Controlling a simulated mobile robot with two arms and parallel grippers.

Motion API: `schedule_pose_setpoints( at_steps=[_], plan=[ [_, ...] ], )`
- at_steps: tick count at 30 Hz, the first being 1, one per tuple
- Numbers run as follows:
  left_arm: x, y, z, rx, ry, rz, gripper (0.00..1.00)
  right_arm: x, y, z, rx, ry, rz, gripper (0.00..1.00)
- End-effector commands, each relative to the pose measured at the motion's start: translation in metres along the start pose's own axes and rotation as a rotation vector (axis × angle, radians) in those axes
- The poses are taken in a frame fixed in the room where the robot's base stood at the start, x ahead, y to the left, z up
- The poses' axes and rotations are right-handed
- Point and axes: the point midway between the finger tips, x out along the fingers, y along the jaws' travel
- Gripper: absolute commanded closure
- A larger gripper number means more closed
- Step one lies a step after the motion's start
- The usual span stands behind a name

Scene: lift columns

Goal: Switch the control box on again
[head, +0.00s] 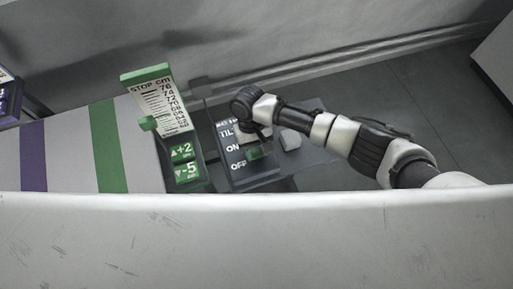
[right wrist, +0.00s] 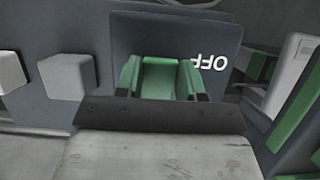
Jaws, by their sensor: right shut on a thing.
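The dark control box (head: 228,181) stands right of the green stop scale in the head view, with white labels TILT, ON and OFF. The ON label is not visible in that view, and the handle's exact setting is hard to tell. My left gripper is not in view.
A pale block (head: 290,140) sits right of the box. A long pale panel (head: 250,240) crosses the foreground. Grey floor lies open at right.

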Motion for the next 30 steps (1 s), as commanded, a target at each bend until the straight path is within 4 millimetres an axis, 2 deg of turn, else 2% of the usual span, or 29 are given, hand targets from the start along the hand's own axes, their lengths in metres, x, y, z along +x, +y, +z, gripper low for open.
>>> schedule_pose_setpoints(
  at_steps=[11, 12, 16, 25, 30],
  plan=[
    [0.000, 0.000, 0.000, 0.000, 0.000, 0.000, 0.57, -0.001, 0.000, -0.001, 0.000, -0.023, -0.003, 0.85],
    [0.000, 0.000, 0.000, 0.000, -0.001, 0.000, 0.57, -0.001, 0.000, -0.001, 0.000, -0.023, -0.003, 0.57],
    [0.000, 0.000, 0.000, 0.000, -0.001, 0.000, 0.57, -0.001, 0.000, 0.000, 0.000, -0.023, -0.003, 0.37],
    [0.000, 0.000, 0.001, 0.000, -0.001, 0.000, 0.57, -0.002, 0.000, -0.001, -0.001, -0.022, -0.003, 0.36],
    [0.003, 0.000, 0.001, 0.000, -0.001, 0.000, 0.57, -0.021, 0.000, -0.002, -0.002, -0.020, -0.004, 0.36]
  ],
)
